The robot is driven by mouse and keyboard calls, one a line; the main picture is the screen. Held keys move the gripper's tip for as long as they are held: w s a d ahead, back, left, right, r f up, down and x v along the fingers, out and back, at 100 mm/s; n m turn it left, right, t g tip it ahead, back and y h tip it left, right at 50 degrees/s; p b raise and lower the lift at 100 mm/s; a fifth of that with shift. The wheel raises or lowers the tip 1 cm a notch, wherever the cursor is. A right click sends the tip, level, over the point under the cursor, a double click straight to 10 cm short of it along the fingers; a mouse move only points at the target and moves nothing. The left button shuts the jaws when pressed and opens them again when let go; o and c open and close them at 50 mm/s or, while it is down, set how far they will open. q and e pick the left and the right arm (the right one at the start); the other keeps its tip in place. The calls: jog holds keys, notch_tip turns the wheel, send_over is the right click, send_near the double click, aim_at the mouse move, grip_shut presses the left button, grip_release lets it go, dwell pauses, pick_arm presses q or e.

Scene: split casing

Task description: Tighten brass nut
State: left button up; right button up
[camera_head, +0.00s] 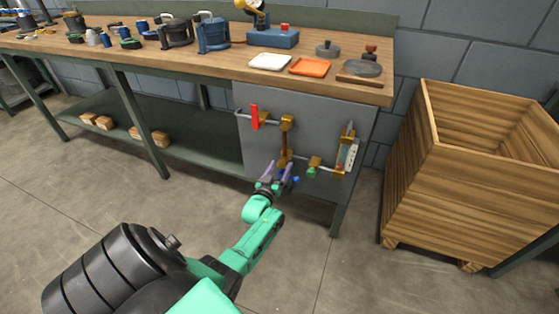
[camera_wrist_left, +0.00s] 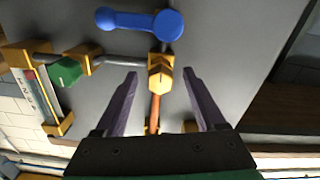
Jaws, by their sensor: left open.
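The brass nut (camera_wrist_left: 160,75) is a six-sided golden fitting at the end of a copper pipe (camera_wrist_left: 154,112) on the grey panel (camera_head: 262,146). In the head view the nut (camera_head: 284,158) is at the pipe's lower end. My left gripper (camera_head: 280,171) is open just below it. In the left wrist view the nut appears between the two fingertips of the gripper (camera_wrist_left: 161,76), with a gap on each side. I cannot tell how far the fingertips stand from it in depth. My right gripper is not in view.
A blue lever handle (camera_wrist_left: 140,22) lies close beyond the nut. A green knob (camera_wrist_left: 65,71) and a gauge (camera_head: 351,155) are beside it. A red handle (camera_head: 254,117) is at upper left. A workbench (camera_head: 215,62) is above; a wooden crate (camera_head: 455,190) stands right.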

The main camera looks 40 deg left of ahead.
pick_arm(q)
jog(key=shift+s, duration=0.1)
jog(key=p+v, duration=0.4)
jog(key=v, duration=1)
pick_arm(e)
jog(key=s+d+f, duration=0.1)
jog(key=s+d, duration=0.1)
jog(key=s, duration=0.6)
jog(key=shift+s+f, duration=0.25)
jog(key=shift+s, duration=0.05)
pick_arm(q)
jog(key=shift+s+d, duration=0.15)
jog(key=shift+d, duration=0.05)
